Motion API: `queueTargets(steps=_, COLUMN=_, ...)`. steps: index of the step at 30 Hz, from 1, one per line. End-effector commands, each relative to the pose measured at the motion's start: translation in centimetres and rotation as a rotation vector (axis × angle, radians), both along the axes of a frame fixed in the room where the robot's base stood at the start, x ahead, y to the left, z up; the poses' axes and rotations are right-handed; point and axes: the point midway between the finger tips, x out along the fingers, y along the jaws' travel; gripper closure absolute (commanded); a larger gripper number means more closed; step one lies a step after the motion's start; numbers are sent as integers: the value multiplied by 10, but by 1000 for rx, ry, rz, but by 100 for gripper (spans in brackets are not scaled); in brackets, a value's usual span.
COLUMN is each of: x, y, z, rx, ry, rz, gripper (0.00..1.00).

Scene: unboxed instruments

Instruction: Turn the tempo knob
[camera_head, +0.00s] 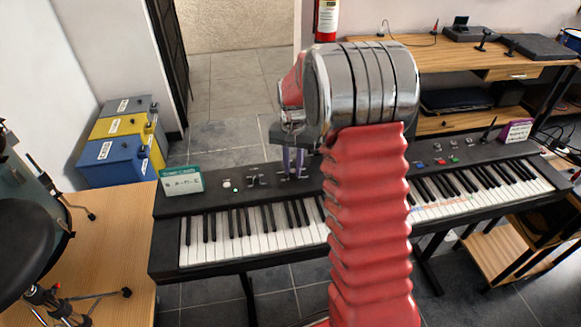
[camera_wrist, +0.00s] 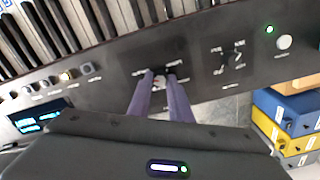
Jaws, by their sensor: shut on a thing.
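A black keyboard (camera_head: 222,212) stands across the middle of the head view, its control panel along the far side of the keys. My gripper (camera_head: 293,172) reaches down to this panel, partly hidden by my own red and chrome arm. In the wrist view, the two purple fingers of my gripper (camera_wrist: 161,77) are shut on a small knob (camera_wrist: 160,83) on the black panel.
Beside it on the panel are another control group (camera_wrist: 231,60), a white round button (camera_wrist: 284,42) and a green light (camera_wrist: 269,29). A green and white card (camera_head: 182,180) stands at the panel's left end. Blue, yellow and grey boxes (camera_head: 112,160) stand at the left.

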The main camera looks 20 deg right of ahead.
Motion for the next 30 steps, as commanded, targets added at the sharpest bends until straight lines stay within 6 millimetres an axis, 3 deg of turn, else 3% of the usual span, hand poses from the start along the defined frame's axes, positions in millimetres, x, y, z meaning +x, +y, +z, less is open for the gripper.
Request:
queueTargets(steps=8, x=4, y=1, z=3, rx=0, ry=-13, rz=-94, gripper=100)
queueTargets(steps=21, x=4, y=1, z=3, rx=1, ry=-12, rz=-106, gripper=100)
queueTargets(steps=22, x=4, y=1, z=3, rx=1, ry=-13, rz=-106, gripper=81)
queueTargets(steps=30, x=2, y=1, z=1, rx=0, ry=-6, rz=-105, gripper=63)
